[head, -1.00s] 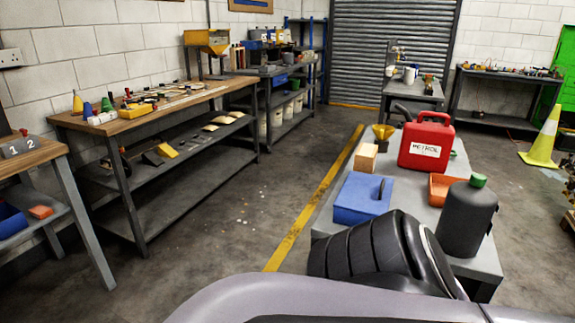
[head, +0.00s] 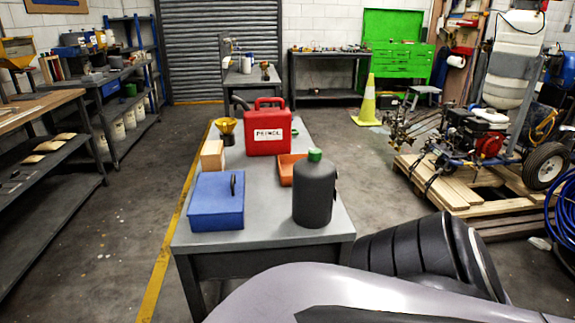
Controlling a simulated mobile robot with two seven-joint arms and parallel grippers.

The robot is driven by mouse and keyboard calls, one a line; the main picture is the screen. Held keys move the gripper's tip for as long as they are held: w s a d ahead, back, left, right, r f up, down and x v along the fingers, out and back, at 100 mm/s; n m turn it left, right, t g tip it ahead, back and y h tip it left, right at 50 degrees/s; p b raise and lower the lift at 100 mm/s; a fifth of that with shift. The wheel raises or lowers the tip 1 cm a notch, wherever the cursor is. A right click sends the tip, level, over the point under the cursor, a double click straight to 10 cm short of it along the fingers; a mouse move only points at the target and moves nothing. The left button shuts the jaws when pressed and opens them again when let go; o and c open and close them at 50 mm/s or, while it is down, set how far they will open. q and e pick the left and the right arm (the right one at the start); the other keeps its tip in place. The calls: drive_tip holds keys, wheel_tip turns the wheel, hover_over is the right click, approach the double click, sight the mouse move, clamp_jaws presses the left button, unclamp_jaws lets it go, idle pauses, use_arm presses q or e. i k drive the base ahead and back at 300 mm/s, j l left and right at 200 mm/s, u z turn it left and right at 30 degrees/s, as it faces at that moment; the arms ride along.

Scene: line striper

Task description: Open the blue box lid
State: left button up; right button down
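The blue box (head: 213,210) stands on the near left part of the grey table (head: 265,233). Its blue lid (head: 216,188) is closed and has a dark upright handle (head: 233,184) near its right side. A dark arm part of mine with black ribbed segments fills the lower right of the view, to the right of the table's near end. I see no fingertips of either gripper, and nothing touches the box.
Behind are an orange tray (head: 286,168), a red petrol can (head: 268,130), a wooden block (head: 212,154) and a yellow funnel (head: 226,127). A line striper on a pallet (head: 478,209) stands right.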

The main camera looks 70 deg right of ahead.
sight(218, 193)
drive_tip(key=z, duration=1.3)
